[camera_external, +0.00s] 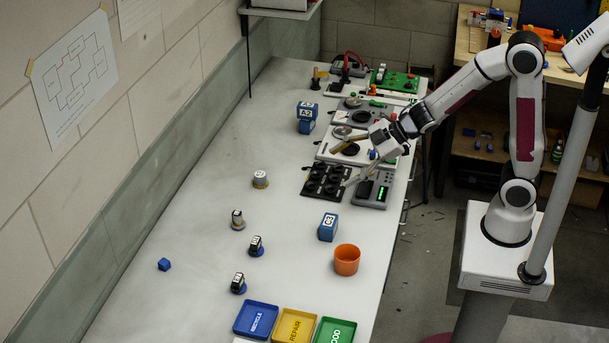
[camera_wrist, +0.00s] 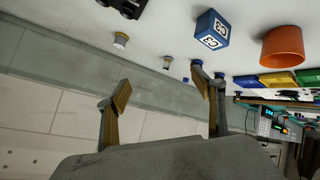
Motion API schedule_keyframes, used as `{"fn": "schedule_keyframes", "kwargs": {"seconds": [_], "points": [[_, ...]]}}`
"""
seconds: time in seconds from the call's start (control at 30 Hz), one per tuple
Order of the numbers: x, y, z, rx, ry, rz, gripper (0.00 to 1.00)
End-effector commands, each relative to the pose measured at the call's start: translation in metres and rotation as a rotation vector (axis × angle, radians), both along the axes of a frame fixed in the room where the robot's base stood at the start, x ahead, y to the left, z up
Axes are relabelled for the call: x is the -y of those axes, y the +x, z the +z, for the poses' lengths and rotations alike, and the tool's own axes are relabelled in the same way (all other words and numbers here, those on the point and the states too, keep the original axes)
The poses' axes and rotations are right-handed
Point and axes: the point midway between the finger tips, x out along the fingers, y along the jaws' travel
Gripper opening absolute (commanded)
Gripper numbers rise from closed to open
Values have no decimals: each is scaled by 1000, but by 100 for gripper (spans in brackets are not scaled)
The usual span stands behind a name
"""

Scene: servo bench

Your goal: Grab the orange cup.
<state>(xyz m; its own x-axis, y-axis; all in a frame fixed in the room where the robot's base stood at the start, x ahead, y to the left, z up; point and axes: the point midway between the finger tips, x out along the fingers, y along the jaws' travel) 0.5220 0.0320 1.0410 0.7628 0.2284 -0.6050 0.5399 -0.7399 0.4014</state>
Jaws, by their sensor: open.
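The orange cup (camera_external: 347,260) stands upright on the bench near its right edge, in front of the blue C3 block (camera_external: 328,227). In the wrist view the cup (camera_wrist: 283,47) is at the upper right, beside the blue C3 block (camera_wrist: 210,30). My gripper (camera_external: 349,164) is above the black holder and grey device, farther back along the bench than the cup and apart from it. In the wrist view my gripper's two fingers (camera_wrist: 160,88) are spread wide with nothing between them.
Blue, yellow and green trays (camera_external: 294,326) lie at the bench's near end. A black holder (camera_external: 327,181) and a grey device (camera_external: 372,190) sit under my gripper. Several small parts (camera_external: 255,246) and a blue cube (camera_external: 164,264) are to the left. The bench around the cup is mostly clear.

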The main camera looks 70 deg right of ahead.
Motion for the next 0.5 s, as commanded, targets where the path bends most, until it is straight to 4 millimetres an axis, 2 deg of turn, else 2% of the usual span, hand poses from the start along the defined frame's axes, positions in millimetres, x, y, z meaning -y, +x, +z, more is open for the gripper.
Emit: {"fn": "schedule_keyframes", "kwargs": {"seconds": [0.03,0.27,0.5], "points": [[-8,2,-10,-5,13,38,68],[-50,-1,-41,-21,95,224,68],[-93,-21,-71,-56,220,413,68]]}}
